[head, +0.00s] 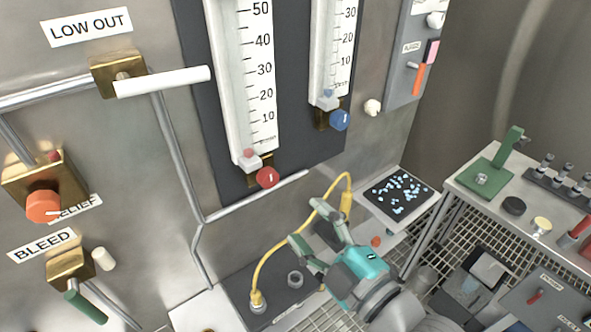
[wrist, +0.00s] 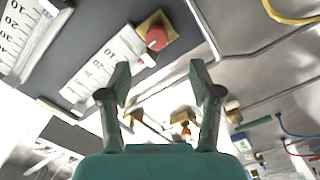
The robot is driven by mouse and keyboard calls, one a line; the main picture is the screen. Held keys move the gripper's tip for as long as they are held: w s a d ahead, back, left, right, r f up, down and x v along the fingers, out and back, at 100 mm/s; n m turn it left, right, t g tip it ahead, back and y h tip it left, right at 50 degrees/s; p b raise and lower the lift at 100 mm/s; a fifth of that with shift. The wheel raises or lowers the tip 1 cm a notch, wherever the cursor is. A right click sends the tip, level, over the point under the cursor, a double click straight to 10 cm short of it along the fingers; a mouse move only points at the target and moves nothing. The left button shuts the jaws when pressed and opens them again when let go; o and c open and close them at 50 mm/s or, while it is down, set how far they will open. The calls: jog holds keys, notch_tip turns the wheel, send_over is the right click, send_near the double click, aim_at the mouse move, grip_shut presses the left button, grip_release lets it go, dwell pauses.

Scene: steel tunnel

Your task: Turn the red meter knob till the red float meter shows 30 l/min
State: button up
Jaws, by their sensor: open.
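The red meter knob (head: 268,177) is a round red knob on a brass block at the foot of the left, larger meter. The red float meter (head: 263,90) is a white upright scale marked in tens. Its red float (head: 248,153) rests at the bottom, below the 10 mark. My gripper (head: 314,222) is open and empty, below and to the right of the knob, apart from it. In the wrist view the red knob (wrist: 157,38) is beyond the open fingertips (wrist: 160,80), near the top middle, and the red meter's scale (wrist: 95,75) shows upside down.
A second meter (head: 333,50) with a blue knob (head: 340,120) stands to the right. A horizontal pipe (head: 255,200) runs just below the red knob. A yellow hose (head: 290,232) arches behind my gripper. A white-handled valve (head: 160,82) is at the left, and a bench (head: 470,195) at the right.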

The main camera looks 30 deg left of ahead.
aim_at(271, 182)
jog(key=shift+n+g, duration=0.3)
jog(key=x, duration=0.7)
jog(key=r+x, duration=0.1)
jog(key=x, duration=0.3)
jog(key=shift+w+a, duration=0.1)
jog(key=c, duration=1.1)
jog(key=shift+c, duration=0.2)
